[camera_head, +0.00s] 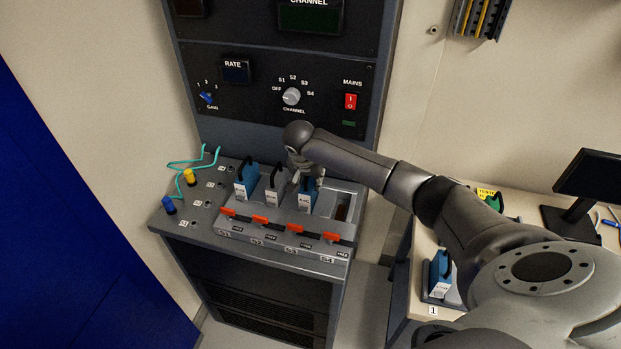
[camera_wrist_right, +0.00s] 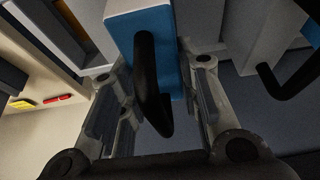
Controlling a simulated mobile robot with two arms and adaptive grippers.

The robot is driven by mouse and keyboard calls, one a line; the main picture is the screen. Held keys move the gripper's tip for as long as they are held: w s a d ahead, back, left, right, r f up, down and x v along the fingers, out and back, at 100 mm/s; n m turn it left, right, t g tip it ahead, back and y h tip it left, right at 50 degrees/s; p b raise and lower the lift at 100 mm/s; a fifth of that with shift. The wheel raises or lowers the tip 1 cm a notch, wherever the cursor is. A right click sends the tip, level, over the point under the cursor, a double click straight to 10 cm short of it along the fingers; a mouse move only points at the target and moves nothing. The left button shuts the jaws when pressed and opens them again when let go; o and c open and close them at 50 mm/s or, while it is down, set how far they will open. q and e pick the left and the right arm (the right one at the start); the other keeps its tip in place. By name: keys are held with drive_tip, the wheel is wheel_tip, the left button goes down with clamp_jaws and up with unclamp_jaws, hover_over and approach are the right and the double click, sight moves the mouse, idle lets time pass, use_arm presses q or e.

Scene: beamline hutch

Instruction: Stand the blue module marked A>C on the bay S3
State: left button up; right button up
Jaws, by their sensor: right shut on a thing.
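The blue module (camera_head: 306,201) with a white front label, which seems to read A>C, is upright at bay S3, the third bay from the left on the console. It stands in line with the other modules. I cannot tell whether its base is fully down in the bay. My right gripper (camera_head: 305,178) comes from above and is shut on this module near its black handle. In the right wrist view the module's blue top (camera_wrist_right: 150,22) and black handle (camera_wrist_right: 150,85) lie between my fingers (camera_wrist_right: 160,100). My left gripper is not in view.
A blue module (camera_head: 247,180) stands in S1 and a grey one (camera_head: 272,190) in S2, close beside. Bay S4 (camera_head: 343,208) looks empty. Red-orange levers (camera_head: 296,227) line the front. Another blue module (camera_head: 440,273) is on the right table.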

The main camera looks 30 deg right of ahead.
drive_tip(key=shift+f, duration=0.5)
idle(0.8)
drive_tip(key=o, duration=1.2)
drive_tip(key=v, duration=1.2)
